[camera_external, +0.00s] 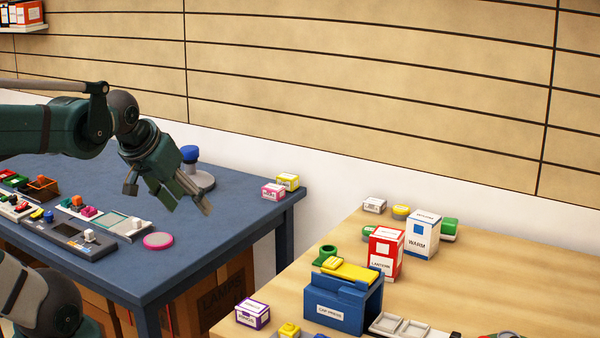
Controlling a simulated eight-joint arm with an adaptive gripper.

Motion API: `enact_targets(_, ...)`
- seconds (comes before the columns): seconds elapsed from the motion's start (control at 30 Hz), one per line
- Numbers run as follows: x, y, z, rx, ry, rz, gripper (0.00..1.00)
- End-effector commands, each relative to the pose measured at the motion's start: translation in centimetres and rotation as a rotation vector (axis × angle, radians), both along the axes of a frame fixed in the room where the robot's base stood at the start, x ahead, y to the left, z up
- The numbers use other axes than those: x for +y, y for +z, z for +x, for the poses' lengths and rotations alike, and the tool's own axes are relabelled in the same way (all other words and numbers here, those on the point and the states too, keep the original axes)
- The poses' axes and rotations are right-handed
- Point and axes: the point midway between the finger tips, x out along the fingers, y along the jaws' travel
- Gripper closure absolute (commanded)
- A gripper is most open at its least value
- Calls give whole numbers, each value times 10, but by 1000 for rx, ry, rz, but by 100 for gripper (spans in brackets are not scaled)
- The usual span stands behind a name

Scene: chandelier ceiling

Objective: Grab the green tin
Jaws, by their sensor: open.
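A green rounded object with a pale band (450,228), which looks like the green tin, sits on the wooden table behind the white WARM box (423,236). The box hides its left part. Another green piece (327,253), small and with a ring-like top, stands further left on that table beside a yellow block; I cannot tell whether it is a tin. My gripper (168,200) is open and empty, pointing down above the blue table. It is well left of both green things and touches neither.
The red LANTERN box (385,252) and blue CAP PRESS (343,300) stand in front of the WARM box. A gap separates the blue table (215,240) from the wooden table (500,285). Pink and yellow boxes (288,182) sit at the blue table's far corner.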

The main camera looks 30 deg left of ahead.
Motion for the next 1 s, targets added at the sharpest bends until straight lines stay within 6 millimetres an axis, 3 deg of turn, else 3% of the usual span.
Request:
enact_targets(0.57,-2,4,4,7,10,-10,52)
enact_targets(1.0,-18,35,48,74,116,-100,52)
